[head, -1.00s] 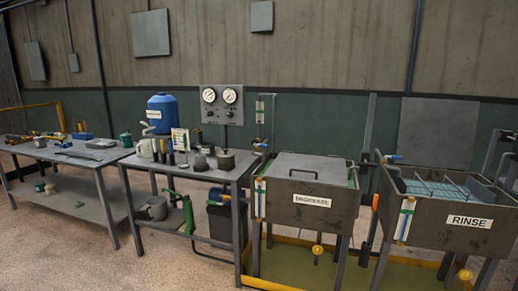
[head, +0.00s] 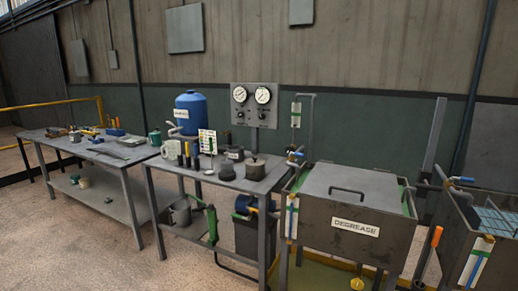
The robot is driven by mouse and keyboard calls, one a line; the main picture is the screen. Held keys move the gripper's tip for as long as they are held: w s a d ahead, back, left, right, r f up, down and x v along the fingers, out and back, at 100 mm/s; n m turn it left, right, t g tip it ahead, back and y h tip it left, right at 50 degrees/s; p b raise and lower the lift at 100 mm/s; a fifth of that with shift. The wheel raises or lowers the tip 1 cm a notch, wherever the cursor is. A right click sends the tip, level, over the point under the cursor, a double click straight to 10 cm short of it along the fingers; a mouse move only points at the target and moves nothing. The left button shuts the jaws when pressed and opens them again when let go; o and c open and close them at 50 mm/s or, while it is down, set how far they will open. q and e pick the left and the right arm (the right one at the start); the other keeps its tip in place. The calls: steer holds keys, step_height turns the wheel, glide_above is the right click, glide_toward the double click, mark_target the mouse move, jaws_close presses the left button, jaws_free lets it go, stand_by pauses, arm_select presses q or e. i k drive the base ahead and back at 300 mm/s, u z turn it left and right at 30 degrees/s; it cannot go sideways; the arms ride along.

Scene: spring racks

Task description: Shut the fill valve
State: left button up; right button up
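A small valve with a blue handle (head: 295,155) sits on the pipe at the back left corner of the DEGREASE tank (head: 349,249). A second blue-handled valve (head: 461,179) sits on a pipe at the left of the tank at the right edge. Both are small in the head view, and I cannot tell which is the fill valve or whether either is open. Neither of my grippers is in view.
The DEGREASE tank has a grey lid (head: 353,185) with a handle. A bench (head: 217,181) left of it holds pots, mugs and bottles. A gauge panel (head: 254,106) and a blue drum (head: 190,111) stand behind. Concrete floor (head: 60,235) is clear at front left.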

mark_target(297, 155)
steer(key=u, duration=0.05)
steer(key=i, duration=1.05)
steer(key=u, duration=2.1)
steer(key=k, duration=0.9)
steer(key=z, duration=0.95)
steer(key=i, duration=0.5)
steer(key=z, duration=0.05)
